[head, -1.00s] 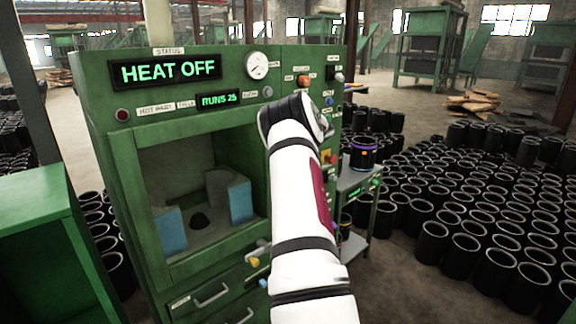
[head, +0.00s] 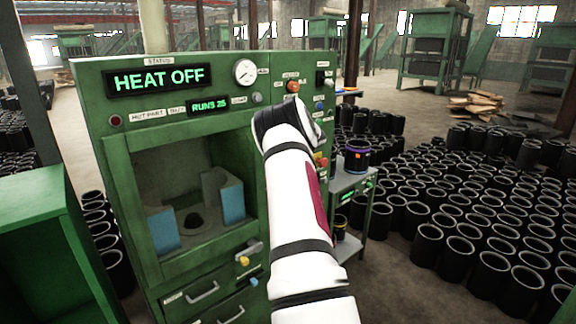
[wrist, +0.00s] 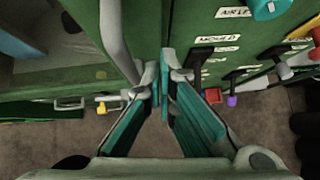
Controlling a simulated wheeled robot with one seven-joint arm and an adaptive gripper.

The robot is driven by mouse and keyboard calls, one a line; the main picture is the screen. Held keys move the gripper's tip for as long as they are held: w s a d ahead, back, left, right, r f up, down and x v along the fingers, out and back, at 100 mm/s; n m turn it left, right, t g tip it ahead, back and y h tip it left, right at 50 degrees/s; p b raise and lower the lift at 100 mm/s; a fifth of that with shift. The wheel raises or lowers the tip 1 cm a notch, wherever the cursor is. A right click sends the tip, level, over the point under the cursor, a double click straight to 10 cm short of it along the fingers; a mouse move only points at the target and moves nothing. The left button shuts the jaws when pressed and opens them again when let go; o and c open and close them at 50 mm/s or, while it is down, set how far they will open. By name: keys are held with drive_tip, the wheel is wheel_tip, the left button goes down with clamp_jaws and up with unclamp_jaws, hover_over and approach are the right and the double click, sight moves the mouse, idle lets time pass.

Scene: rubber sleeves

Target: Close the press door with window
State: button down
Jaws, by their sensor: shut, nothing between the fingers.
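The green press (head: 90,95) stands at the left with a "HEAT OFF" display. Its door with window (head: 128,195) looks like the green frame on the front; blue blocks show through it. I cannot tell how far it stands from shut. In the wrist view a grey upright bar handle (wrist: 115,40) on green is just left of my fingertips; I cannot tell whether they touch. My gripper (wrist: 165,78) is shut and empty, with its teal-padded fingers together in front of the press. In the head view my white arm hides the gripper and part of the press front.
Labelled switches and knobs (wrist: 225,50) are close to the right of my fingers. Drawers with handles (head: 205,290) are below the window. A small side table (head: 350,185) stands right of the press. Many black sleeves (head: 470,215) crowd the floor at right. A green cabinet (head: 45,195) is at left.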

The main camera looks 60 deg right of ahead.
drive_tip(key=d+b+v, duration=0.1)
drive_tip(key=v, duration=0.9)
drive_tip(key=shift+s, duration=0.3)
